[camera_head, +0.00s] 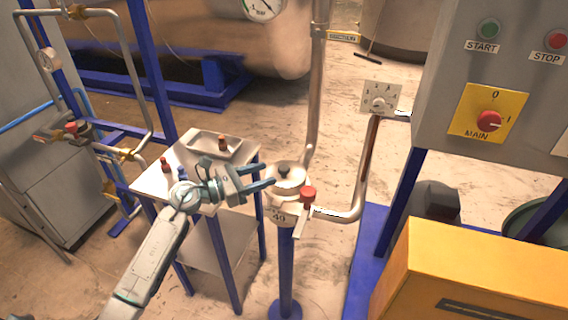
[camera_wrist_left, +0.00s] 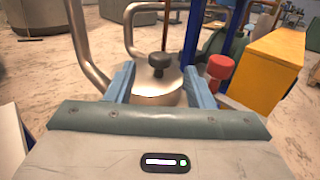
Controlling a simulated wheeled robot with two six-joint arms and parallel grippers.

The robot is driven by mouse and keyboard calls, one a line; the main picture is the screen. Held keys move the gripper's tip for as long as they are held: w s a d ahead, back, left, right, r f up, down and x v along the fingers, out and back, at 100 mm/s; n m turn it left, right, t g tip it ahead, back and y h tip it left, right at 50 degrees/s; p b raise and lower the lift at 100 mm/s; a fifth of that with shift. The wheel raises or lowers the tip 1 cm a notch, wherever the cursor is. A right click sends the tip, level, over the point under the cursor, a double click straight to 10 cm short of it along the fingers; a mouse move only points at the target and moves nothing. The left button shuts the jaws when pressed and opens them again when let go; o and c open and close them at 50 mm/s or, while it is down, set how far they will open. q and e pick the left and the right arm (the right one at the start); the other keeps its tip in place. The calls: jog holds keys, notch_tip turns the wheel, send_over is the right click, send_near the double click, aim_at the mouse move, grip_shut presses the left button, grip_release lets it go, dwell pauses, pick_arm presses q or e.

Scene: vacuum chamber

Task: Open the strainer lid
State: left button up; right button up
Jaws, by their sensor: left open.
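The strainer lid (camera_head: 287,177) is a round, pale metal cap with a black knob (camera_head: 284,170), on top of the strainer on a blue post (camera_head: 285,262). The lid looks seated on the strainer. My left gripper (camera_head: 262,179) is open just left of the lid, its fingers pointing at it. In the left wrist view the lid (camera_wrist_left: 158,88) and its black knob (camera_wrist_left: 159,62) show between and beyond the two blue-grey fingers (camera_wrist_left: 160,84). I cannot tell whether the fingers touch the lid. My right gripper is not in view.
A red-handled valve (camera_head: 308,194) sits right beside the strainer, and it also shows in the left wrist view (camera_wrist_left: 220,67). A bent pipe (camera_head: 361,180) runs to the right. A small table (camera_head: 180,182) with a tray (camera_head: 207,145) and small red-topped items stands left. A control cabinet (camera_head: 460,70) is right.

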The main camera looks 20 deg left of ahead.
aim_at(284, 167)
pick_arm(q)
jog(key=p+x, duration=0.2)
jog(key=x, duration=0.3)
jog(key=shift+w+d+r, duration=0.15)
jog(key=shift+w+d, duration=0.5)
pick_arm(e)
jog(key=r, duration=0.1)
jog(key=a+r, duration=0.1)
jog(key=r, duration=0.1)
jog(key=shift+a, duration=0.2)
pick_arm(q)
jog(key=shift+c, duration=0.2)
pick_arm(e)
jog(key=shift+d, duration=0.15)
pick_arm(q)
grip_shut()
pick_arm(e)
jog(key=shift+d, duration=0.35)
